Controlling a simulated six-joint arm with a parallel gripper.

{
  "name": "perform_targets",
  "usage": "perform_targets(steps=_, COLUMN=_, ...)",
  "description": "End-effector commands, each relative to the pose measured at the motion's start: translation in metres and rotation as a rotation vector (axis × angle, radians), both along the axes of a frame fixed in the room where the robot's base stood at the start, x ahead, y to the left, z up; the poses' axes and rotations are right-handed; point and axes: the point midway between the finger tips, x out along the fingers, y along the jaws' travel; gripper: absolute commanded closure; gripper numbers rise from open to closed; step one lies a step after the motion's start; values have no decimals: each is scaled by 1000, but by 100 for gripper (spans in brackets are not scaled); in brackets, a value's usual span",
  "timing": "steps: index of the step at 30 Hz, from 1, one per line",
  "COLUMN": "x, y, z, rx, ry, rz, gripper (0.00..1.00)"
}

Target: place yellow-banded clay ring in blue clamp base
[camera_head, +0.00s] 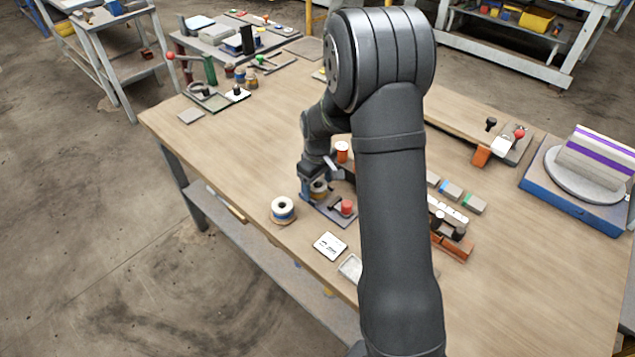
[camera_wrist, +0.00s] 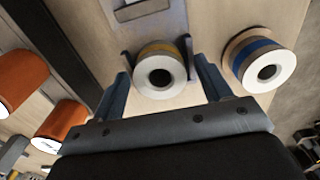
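The yellow-banded clay ring (camera_wrist: 160,72) is pale with a dark centre hole and sits between my fingers in the wrist view. In the head view the ring (camera_head: 319,186) is partly hidden by my gripper (camera_head: 309,186). My gripper (camera_wrist: 166,84) is open, with a blue finger on each side of the ring and gaps visible beside it. Thin dark blue upright pieces flank the ring; I cannot tell whether they are clamp jaws or fingertips. A grey base plate (camera_head: 333,217) with a red knob lies beside the ring. The ring's underside is hidden.
A blue-banded ring (camera_head: 283,209) stands close by on a wooden disc; it also shows in the wrist view (camera_wrist: 258,60). Orange cylinders (camera_wrist: 22,80) stand left in the wrist view. A white card (camera_head: 330,246) lies toward the front. The table's left middle is clear.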

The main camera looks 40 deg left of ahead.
Motion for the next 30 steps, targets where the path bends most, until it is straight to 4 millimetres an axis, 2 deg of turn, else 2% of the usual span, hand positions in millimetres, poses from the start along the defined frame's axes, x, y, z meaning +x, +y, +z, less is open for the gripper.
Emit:
perform_targets(steps=7, x=0, y=0, z=1, rx=0, ry=0, rz=0, gripper=30)
perform_targets(steps=11, x=0, y=1, z=10, rx=2, ry=-2, rz=0, gripper=30)
perform_targets(steps=24, x=0, y=1, z=97, rx=4, ry=-3, rz=0, gripper=30)
perform_targets(steps=30, x=0, y=0, z=119, rx=1, ry=-1, rz=0, gripper=30)
